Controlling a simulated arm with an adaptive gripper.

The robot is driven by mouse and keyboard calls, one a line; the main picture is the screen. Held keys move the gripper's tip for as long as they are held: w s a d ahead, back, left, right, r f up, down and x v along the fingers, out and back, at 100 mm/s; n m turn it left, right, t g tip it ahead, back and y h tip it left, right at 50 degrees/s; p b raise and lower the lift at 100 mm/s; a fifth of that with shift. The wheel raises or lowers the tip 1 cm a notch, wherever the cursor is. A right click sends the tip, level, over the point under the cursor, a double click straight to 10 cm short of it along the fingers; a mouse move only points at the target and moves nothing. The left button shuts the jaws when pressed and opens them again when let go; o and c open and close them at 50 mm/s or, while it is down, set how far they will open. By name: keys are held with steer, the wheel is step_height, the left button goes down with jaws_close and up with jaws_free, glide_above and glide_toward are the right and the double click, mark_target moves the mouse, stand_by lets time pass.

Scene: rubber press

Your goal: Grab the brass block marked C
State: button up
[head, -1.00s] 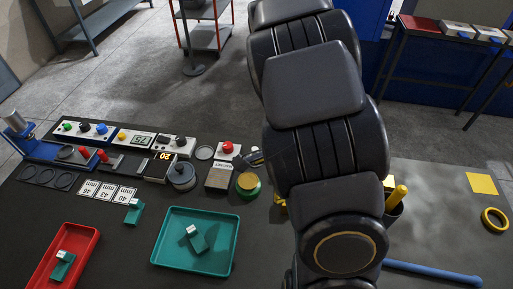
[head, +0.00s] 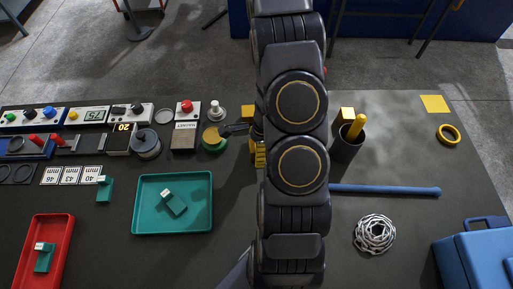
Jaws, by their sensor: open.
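I can read no letter on either, so I cannot tell which is marked C.
The dark cup (head: 344,150) holds a yellow rod. A green tray (head: 145,227) and a red tray (head: 28,273) are at left.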

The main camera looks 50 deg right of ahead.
steer(key=shift+f, duration=0.5)
steer(key=shift+c, duration=0.2)
steer(key=c, duration=1.1)
steer(key=shift+r, duration=0.15)
